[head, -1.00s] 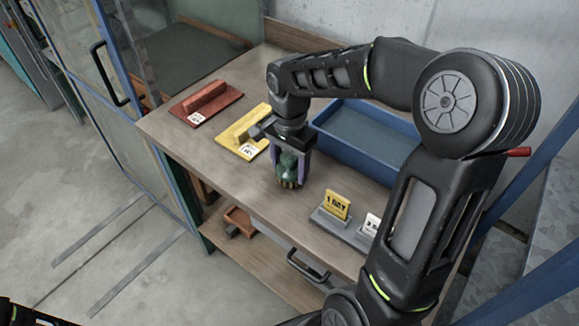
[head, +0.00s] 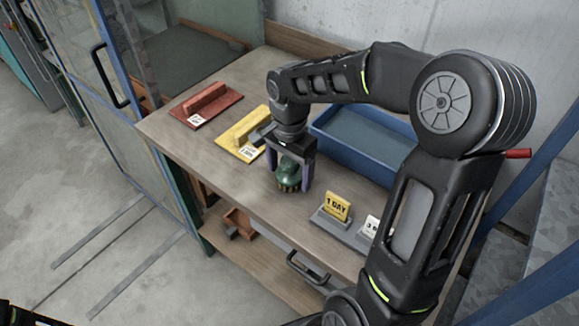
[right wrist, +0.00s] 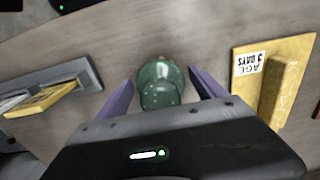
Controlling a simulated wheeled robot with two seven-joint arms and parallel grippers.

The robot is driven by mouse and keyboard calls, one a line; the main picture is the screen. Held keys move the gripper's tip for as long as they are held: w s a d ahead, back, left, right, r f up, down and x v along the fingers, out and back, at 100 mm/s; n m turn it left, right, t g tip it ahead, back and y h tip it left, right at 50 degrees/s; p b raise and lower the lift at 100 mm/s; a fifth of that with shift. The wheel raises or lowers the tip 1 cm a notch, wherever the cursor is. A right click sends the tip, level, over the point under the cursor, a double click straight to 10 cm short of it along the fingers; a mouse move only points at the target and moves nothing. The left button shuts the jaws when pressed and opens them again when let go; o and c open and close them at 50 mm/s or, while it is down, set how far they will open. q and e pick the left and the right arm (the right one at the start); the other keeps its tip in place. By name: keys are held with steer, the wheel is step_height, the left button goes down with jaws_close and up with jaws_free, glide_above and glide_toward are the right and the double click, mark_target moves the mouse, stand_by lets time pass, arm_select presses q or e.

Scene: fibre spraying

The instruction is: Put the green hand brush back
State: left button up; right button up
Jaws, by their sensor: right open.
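The green hand brush (head: 289,172) stands on the wooden table with its bristles down, between the yellow float and the card stand. In the right wrist view the brush (right wrist: 160,84) lies between the two purple fingers, with gaps at both sides. My right gripper (head: 291,180) is open and points down around the brush, with its fingers apart. The right gripper's fingers also show in the right wrist view (right wrist: 160,92). Part of the brush top is hidden by the gripper body in the head view. My left gripper is not in view.
A yellow float (head: 240,139) and a red float (head: 206,104) lie on the table (head: 240,185) to the left. A blue tray (head: 341,145) is behind the gripper. A stand with a yellow "1 DAY" card (head: 338,205) is at the right. A lower shelf (head: 262,272) is below.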

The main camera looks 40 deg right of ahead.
step_height(320, 180, up, 12)
steer(key=shift+r, duration=0.15)
stand_by(0.4)
